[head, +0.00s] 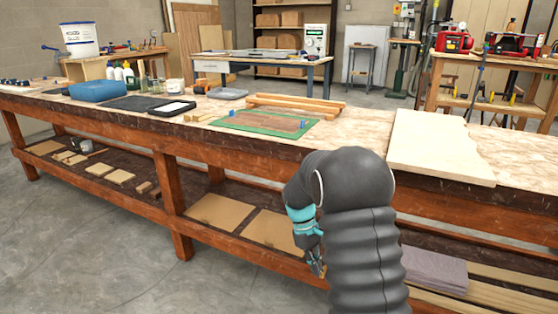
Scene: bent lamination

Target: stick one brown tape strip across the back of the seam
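A green mat (287,134) lies on the long workbench, left of the picture's middle line at its centre. A brown, wood-coloured sheet (265,122) lies on it, with small blue pieces (303,125) at its ends. The seam is too small to make out, and I cannot pick out any brown tape strip. My gripper (316,265) hangs low in front of the bench, below the top's front edge and well apart from the mat. It is small and partly behind my arm, so I cannot tell whether it is open or shut.
Light wooden bars (295,104) lie just behind the mat. A pale board (436,147) overlaps the bench's front edge at right. A black tray (150,104), a blue container (98,91) and several bottles stand at left. A lower shelf (115,187) holds wood pieces.

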